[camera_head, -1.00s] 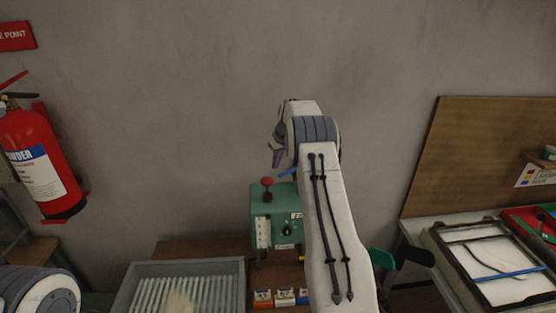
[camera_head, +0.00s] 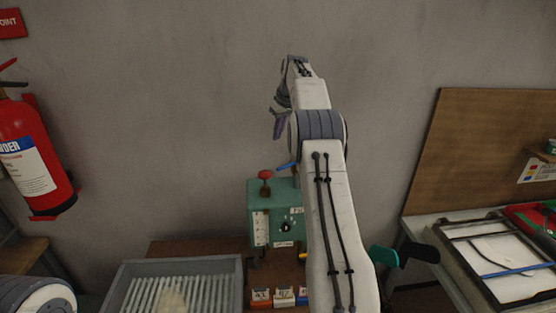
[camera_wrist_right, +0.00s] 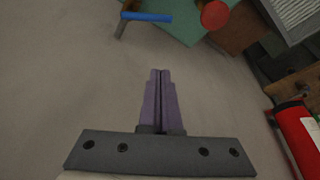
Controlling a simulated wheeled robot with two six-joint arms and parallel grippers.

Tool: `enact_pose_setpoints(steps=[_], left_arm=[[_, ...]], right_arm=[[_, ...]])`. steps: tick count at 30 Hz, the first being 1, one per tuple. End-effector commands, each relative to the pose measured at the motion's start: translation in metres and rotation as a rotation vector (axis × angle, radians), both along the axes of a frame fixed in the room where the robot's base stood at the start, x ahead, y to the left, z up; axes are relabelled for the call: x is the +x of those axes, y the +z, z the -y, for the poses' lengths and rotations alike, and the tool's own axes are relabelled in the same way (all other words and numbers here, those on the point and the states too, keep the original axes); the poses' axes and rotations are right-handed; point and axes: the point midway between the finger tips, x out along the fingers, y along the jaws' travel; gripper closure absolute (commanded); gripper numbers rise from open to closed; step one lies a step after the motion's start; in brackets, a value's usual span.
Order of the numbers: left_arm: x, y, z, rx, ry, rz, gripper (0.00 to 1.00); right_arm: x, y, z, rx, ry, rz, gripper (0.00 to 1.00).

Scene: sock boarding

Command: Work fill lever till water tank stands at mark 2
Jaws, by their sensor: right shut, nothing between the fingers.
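The green box (camera_head: 261,196) stands on the brown bench against the wall, with a red knob (camera_head: 265,175) on top. A white strip gauge (camera_head: 261,229) is on its front left; its level and marks are too small to read. A blue-handled lever (camera_head: 286,166) sticks out at the top, partly behind my right arm; its blue handle (camera_wrist_right: 147,17) also shows in the right wrist view. My right gripper (camera_head: 279,126) has purple fingers, shut and empty, above and apart from the lever. The closed fingertips (camera_wrist_right: 160,72) point toward the box. My left gripper is out of view.
A grey ribbed tray (camera_head: 125,284) sits left of the box. Small labelled boxes (camera_head: 283,297) stand in front of it. A fire extinguisher (camera_head: 32,165) hangs at left. A framed screen (camera_head: 510,287) lies on the right table. The wall above the box is clear.

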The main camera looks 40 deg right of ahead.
Motion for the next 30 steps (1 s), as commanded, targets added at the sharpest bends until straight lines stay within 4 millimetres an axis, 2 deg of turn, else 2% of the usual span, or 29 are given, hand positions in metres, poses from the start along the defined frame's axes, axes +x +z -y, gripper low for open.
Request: enact_pose_setpoints(steps=[1,5,7,19,30], left_arm=[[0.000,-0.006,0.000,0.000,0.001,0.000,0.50],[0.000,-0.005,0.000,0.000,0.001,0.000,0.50],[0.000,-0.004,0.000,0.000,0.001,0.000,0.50],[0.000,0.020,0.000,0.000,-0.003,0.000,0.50],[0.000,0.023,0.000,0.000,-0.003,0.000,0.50]], right_arm=[[0.001,-0.004,0.000,-0.001,0.002,0.001,1.00],[0.004,-0.010,-0.001,0.000,0.004,-0.002,1.00],[0.007,-0.019,-0.001,0.001,0.005,-0.003,1.00],[0.035,-0.095,-0.001,0.002,0.004,-0.003,1.00],[0.005,-0.098,0.000,0.000,0.003,-0.001,1.00]])
